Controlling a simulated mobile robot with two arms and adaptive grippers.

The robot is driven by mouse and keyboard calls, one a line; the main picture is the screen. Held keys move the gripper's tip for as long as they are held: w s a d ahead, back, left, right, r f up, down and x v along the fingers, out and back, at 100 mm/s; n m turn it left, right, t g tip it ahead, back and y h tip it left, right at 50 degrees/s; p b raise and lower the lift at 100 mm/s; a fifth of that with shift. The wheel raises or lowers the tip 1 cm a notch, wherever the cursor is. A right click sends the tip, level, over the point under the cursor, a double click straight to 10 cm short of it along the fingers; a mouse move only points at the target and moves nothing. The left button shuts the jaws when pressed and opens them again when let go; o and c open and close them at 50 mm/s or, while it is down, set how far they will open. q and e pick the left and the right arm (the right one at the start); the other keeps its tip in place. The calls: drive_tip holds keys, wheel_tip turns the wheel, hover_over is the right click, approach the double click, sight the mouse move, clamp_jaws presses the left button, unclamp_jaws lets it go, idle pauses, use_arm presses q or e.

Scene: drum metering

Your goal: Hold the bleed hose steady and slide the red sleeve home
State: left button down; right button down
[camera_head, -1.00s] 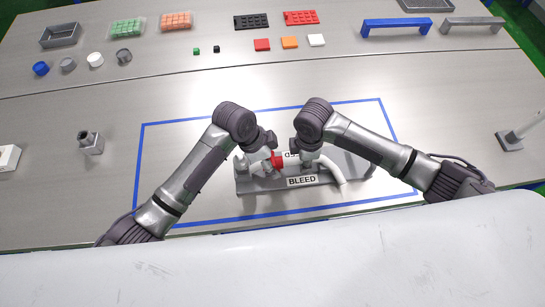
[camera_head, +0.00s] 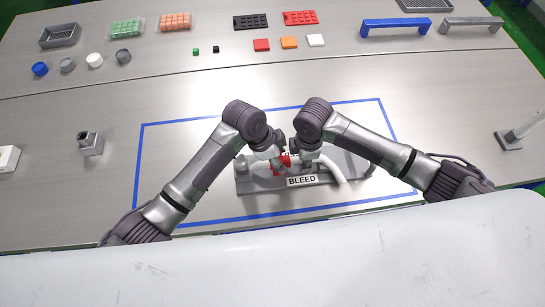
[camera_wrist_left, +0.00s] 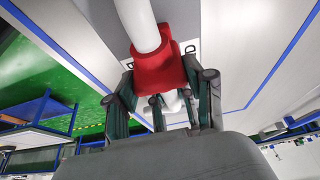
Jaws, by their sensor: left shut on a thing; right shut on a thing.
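The red sleeve (camera_head: 285,167) is at the middle of the grey fixture (camera_head: 256,186), partly hidden by my left gripper (camera_head: 277,156). In the left wrist view the sleeve (camera_wrist_left: 158,70) sits around the white bleed hose (camera_wrist_left: 139,22), between the fingers of my left gripper (camera_wrist_left: 166,95), which is shut on it. My right gripper (camera_head: 306,160) is shut on the bleed hose just right of the sleeve; its fingertips are mostly hidden. The hose (camera_head: 333,170) bends out to the right toward the front. How the sleeve meets the fitting is hidden.
A BLEED label (camera_head: 301,181) is on the fixture's front. Blue tape (camera_head: 139,165) frames the work area. A grey fitting (camera_head: 91,144) stands at left and a post on a base (camera_head: 509,141) at right. Blocks, trays and handles line the back.

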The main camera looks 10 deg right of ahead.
use_arm(q)
drive_tip(key=shift+d, duration=0.9)
drive_tip(key=shift+c, duration=2)
unclamp_jaws()
drive_tip(key=shift+a, duration=0.1)
drive_tip(key=v, duration=1.2)
